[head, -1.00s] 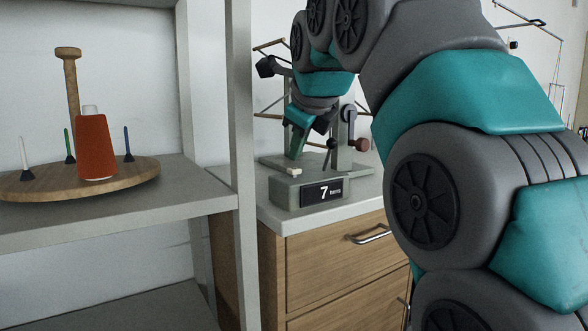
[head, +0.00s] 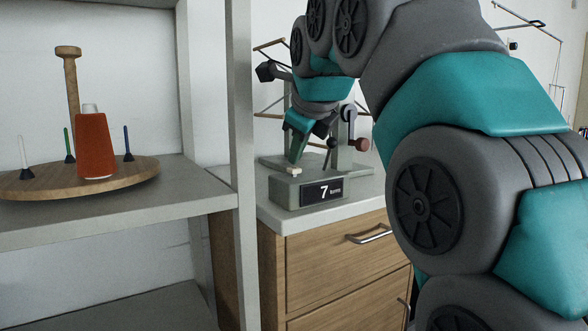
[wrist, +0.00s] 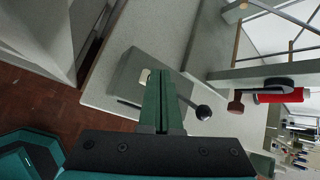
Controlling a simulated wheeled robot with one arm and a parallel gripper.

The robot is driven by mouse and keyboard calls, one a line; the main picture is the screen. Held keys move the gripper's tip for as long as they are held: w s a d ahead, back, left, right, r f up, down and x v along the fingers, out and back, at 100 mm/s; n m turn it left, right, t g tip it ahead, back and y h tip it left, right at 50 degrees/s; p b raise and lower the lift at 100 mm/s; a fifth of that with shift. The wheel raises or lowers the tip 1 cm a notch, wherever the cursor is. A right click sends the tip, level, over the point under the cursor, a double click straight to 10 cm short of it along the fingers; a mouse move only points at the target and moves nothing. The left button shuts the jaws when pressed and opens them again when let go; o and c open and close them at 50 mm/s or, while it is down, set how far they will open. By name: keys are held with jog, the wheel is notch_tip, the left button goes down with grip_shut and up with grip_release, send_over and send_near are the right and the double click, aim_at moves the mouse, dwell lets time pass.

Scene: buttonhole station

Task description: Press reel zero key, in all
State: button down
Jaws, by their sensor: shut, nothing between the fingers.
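The reel counter is a grey box (head: 283,192) on the cabinet top at the middle of the head view. Its dark display (head: 322,192) reads 7, with small lettering beside it. A small cream key (head: 294,170) stands on top of the box at its left; it also shows in the wrist view (wrist: 144,76), just left of the fingertips. My gripper (head: 294,161) points down over the box with its fingers shut and empty. In the wrist view the green fingers (wrist: 161,74) cover part of the box top. Whether the tips touch the key, I cannot tell.
A lever with a black ball (wrist: 203,112) and a crank with a reddish knob (head: 362,145) stand beside the box. A grey shelf post (head: 241,120) rises at left. An orange thread cone (head: 96,147) stands on a round wooden stand (head: 40,187).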

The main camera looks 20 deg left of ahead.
jog(key=shift+f+b, duration=0.35)
jog(key=shift+f, duration=0.15)
dwell(0.6)
jog(key=shift+r, duration=0.1)
jog(key=shift+r+p, duration=0.8)
jog(key=shift+p, duration=0.05)
jog(key=shift+r, duration=0.15)
notch_tip(320, 180, up, 5)
jog(key=p, duration=0.4)
dwell(0.6)
